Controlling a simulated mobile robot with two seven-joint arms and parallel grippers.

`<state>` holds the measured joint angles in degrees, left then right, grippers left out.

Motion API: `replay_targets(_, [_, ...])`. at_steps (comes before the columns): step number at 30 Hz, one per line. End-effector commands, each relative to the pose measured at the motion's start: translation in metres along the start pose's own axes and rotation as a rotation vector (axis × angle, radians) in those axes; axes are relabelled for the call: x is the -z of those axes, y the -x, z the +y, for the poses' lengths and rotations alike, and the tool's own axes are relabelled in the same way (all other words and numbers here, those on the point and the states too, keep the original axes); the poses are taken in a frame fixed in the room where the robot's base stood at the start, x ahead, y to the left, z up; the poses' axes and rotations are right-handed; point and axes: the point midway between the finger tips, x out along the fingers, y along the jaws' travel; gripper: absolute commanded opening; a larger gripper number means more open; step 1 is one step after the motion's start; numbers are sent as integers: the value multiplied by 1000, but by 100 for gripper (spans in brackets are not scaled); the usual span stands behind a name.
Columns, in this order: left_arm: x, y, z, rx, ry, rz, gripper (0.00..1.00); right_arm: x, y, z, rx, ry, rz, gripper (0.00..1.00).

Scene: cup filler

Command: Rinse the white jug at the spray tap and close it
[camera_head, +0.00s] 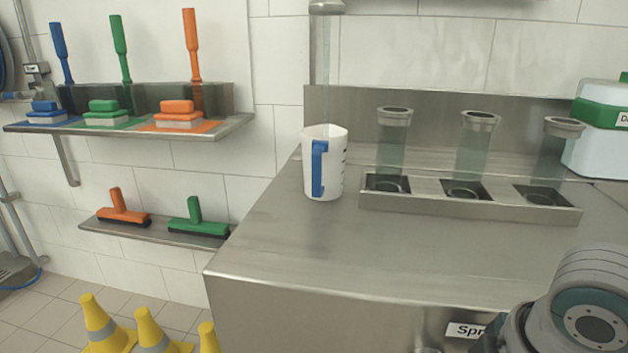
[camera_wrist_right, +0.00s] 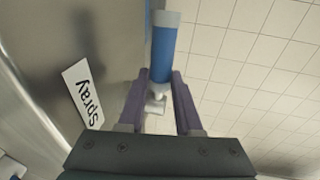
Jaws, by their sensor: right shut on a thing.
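The white jug (camera_head: 334,178) with a blue handle stands upright on the steel counter, open side up, in the head view. A tap nozzle (camera_head: 327,6) is above it at the top edge, and a pale translucent stream (camera_head: 324,75) runs from it down to the jug's mouth. In the right wrist view my right gripper (camera_wrist_right: 163,82) is shut on a blue lever (camera_wrist_right: 162,50) with a grey end, beside a label (camera_wrist_right: 83,93) reading "Spray". In the head view my right arm is at the lower right and its fingers are out of sight. My left gripper is not in view.
A steel rack (camera_head: 470,207) with several clear cylinders stands right of the jug. A white container with a green band (camera_head: 607,113) is at the far right. Yellow cones (camera_head: 100,325) stand on the floor at lower left. The counter's front middle is clear.

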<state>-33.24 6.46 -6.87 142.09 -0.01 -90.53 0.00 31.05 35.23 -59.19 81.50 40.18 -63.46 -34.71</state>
Motion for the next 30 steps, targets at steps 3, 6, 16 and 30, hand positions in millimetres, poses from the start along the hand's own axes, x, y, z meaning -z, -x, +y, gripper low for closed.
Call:
replay_targets(3, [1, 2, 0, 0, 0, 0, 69, 1, 1, 0, -1, 3, -15, 0])
replay_targets(6, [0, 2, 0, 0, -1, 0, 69, 1, 1, 0, -1, 3, -14, 0])
replay_targets(16, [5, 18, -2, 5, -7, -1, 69, 6, 9, 2, 0, 27, -127, 0])
replay_targets(30, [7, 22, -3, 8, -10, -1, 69, 7, 11, 3, -2, 42, -202, 0])
